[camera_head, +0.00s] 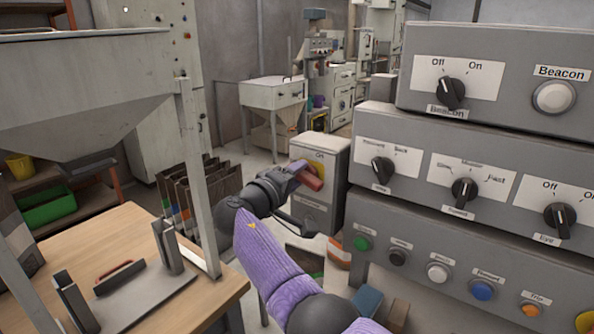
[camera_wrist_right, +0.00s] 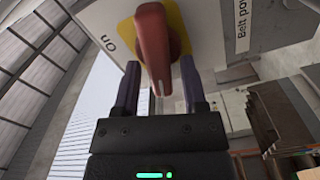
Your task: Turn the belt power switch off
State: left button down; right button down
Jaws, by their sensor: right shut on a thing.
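The belt power switch is a red rotary handle (camera_head: 308,178) on a yellow plate (camera_head: 318,168), on the front of a grey box (camera_head: 335,158). "On" is printed above the plate. In the right wrist view the red handle (camera_wrist_right: 152,45) points down between the fingers, beside the yellow plate (camera_wrist_right: 176,28) and part of a "Belt po..." label (camera_wrist_right: 242,22). My right gripper (camera_head: 296,176) is at the handle and shut on it, with its two dark fingers (camera_wrist_right: 160,85) on either side. My left gripper is not in view.
A large grey control panel (camera_head: 480,215) with knobs and coloured buttons stands close on the right. A wooden table (camera_head: 130,225) with a metal fixture is at the left, below a hopper (camera_head: 80,90). Folded bags (camera_head: 195,190) stand behind my right arm.

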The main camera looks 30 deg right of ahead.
jog(key=shift+f+n+p, duration=0.2)
jog(key=shift+n+p, duration=0.3)
jog(key=shift+n, duration=1.4)
jog(key=shift+f, duration=0.1)
jog(key=shift+c, duration=2.4)
grip_release()
jog(key=p+v, duration=0.2)
jog(key=v, duration=0.8)
